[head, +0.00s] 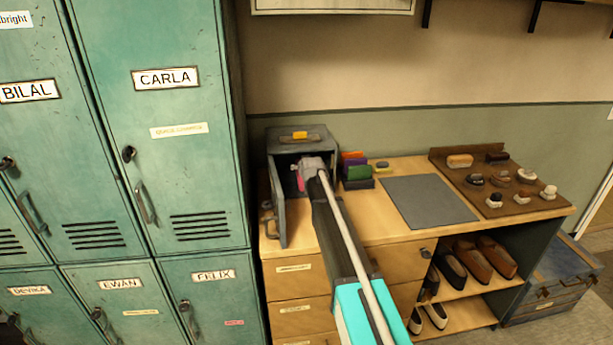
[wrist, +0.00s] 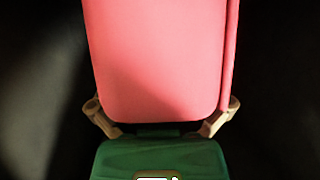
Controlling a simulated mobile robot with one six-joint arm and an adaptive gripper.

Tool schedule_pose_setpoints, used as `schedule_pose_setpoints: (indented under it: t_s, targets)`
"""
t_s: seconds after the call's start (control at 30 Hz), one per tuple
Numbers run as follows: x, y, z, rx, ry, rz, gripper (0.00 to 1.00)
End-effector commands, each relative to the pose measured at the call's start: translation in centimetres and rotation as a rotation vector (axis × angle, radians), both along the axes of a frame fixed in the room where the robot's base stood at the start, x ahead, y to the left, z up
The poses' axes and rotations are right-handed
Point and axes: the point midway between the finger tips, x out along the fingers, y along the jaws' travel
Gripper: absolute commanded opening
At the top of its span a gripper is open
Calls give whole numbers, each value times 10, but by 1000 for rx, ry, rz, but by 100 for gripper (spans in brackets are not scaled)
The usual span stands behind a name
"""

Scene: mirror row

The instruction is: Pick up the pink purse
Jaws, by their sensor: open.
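The pink purse (wrist: 158,60) fills the upper middle of the wrist view, close in front of my gripper (wrist: 163,104). The two tan fingertips are spread, one near each lower side edge of the purse. I cannot tell whether they touch it. In the head view, my arm reaches into the open grey metal box (head: 303,133) on the desk, and the gripper (head: 311,163) is at its opening. A small pink patch of the purse (head: 297,180) shows beside it. The rest of the purse is hidden by the gripper and the box.
The box's door (head: 278,207) stands open at the left, close to my arm. Coloured wallets (head: 357,172) stand just right of the box. A grey mat (head: 428,200) lies bare on the desk. Teal lockers (head: 165,100) rise at the left.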

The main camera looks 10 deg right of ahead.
Motion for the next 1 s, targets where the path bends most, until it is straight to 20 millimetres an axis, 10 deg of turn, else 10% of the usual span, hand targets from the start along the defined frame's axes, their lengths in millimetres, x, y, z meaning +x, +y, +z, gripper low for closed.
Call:
schedule_pose_setpoints:
  t_s: [0.23,0.67,1.0]
  targets:
    - [0,0,0,0,0,0,96]
    - [0,-1,0,0,0,-1,18]
    - [0,-1,2,0,0,-1,18]
